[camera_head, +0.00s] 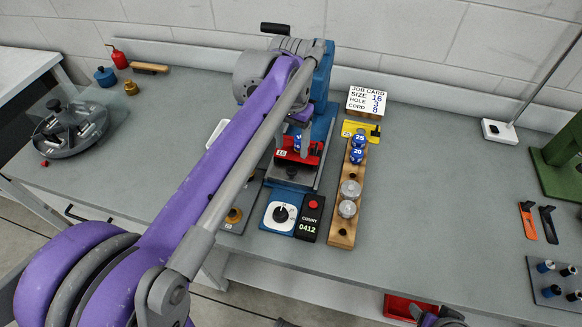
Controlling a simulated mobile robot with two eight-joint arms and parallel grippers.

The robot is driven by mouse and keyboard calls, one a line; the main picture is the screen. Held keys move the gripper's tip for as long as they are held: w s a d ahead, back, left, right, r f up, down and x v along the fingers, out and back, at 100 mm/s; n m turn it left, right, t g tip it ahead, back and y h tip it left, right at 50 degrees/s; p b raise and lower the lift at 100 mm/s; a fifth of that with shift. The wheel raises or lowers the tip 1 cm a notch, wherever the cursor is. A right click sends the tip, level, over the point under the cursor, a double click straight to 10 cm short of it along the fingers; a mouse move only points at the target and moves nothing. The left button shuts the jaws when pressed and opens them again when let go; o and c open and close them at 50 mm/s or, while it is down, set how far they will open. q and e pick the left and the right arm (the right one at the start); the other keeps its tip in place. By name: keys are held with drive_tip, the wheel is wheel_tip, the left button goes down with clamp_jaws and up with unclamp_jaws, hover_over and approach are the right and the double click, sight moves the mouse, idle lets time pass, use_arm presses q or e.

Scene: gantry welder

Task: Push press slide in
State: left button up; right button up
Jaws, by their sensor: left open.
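The blue press (324,75) stands at the middle of the bench, partly hidden behind my left arm. Its red slide (313,159), with a white "16" label, sits on the grey rails of the press base (325,181). A small blue numbered piece shows above the slide, mostly covered by my gripper. My left gripper (291,143) is open, pointing down over the red slide with its fingers at the slide. I cannot tell whether they touch it.
A wooden rack (343,225) with blue "25" and "20" pieces and grey metal pieces stands right of the press. A dial (281,214) and counter (309,226) reading 0412 lie in front. A job card (367,101) stands behind.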

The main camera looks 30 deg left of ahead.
sight(292, 169)
use_arm(q)
wheel_tip(292, 169, down, 8)
drive_tip(key=shift+f+b, duration=0.15)
drive_tip(key=shift+b, duration=0.15)
clamp_jaws()
idle(0.3)
idle(1.1)
